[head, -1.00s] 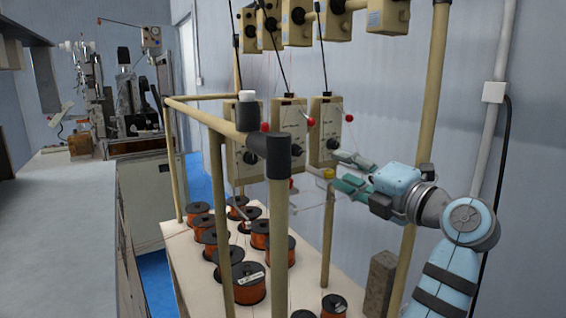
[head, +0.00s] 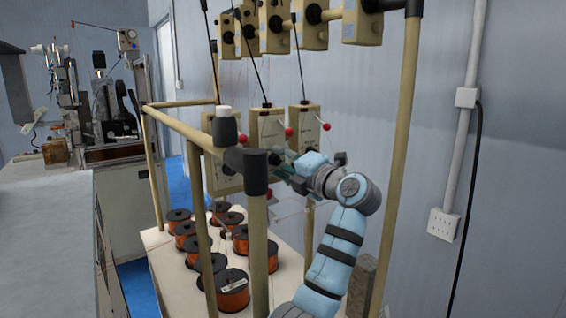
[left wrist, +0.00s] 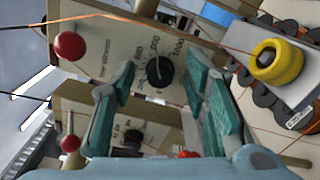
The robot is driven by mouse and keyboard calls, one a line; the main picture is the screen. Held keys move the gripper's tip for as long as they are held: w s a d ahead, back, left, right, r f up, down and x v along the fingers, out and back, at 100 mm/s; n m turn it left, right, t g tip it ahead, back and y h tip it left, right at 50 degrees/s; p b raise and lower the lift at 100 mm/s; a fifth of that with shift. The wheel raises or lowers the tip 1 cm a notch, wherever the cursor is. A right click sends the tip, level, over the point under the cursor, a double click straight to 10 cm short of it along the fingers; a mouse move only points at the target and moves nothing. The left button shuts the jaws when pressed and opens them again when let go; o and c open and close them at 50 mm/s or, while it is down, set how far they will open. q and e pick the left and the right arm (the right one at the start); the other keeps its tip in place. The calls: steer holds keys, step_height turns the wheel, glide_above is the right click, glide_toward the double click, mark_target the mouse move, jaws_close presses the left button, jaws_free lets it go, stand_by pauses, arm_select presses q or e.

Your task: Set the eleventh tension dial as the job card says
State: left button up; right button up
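A beige tension unit with a black pointer dial (left wrist: 158,70) and printed scale faces my left gripper in the left wrist view. My left gripper (left wrist: 165,95) is open, its teal fingers apart on either side of the line to this dial, with nothing held. A second unit's dial (left wrist: 132,140) shows lower, partly hidden by the gripper. In the head view the left gripper (head: 285,172) is at the lower part of the tension units (head: 268,130), partly hidden by the frame. Contact with the dial cannot be told. No job card can be made out. My right gripper is not in view.
A beige frame rail with a black corner joint (head: 255,172) stands in front of the units. Red balls (left wrist: 69,45) on wire arms and a yellow pulley (left wrist: 275,62) lie near the gripper. Copper wire spools (head: 232,290) stand below. Thin wires cross the space.

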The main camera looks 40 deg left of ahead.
arm_select(q)
jaws_close()
steer(key=shift+f+n, duration=0.1)
steer(key=shift+n, duration=0.3)
steer(key=n+b, duration=0.1)
steer(key=n, duration=0.4)
steer(key=n+b, duration=0.1)
steer(key=n, duration=0.5)
steer(key=shift+s+b, duration=0.15)
steer(key=shift+b, duration=0.2)
steer(key=shift+o, duration=0.6)
jaws_free()
